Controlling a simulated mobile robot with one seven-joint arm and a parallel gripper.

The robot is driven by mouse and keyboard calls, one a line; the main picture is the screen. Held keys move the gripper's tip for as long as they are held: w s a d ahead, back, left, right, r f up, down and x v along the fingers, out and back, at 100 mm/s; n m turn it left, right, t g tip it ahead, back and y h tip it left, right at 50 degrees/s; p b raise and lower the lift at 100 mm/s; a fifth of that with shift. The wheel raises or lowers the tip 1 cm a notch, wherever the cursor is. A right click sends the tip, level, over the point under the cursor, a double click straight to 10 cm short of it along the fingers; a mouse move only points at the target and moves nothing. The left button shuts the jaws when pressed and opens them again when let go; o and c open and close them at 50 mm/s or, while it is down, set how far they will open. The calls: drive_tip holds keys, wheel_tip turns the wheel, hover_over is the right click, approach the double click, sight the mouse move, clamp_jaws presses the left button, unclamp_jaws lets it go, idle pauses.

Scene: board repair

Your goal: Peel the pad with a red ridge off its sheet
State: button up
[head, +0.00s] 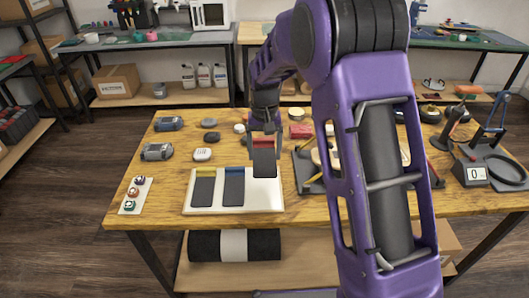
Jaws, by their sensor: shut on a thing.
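The pad with a red ridge (264,162) is a dark slab that hangs upright below my gripper (264,135). My gripper is shut on its red ridge at the top. The pad is in front of the right end of the white sheet (265,197), and I cannot tell whether its lower edge touches the sheet. The right part of the sheet is bare.
A white strip with several coloured knobs (135,194) lies left of the sheet. Grey devices (157,152) and a white puck (202,155) lie behind it. A dark frame (306,170) stands close on the right, partly hidden by my arm. A red block (301,131) lies behind.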

drive_tip(key=shift+r+p, duration=0.8)
drive_tip(key=shift+r, duration=0.4)
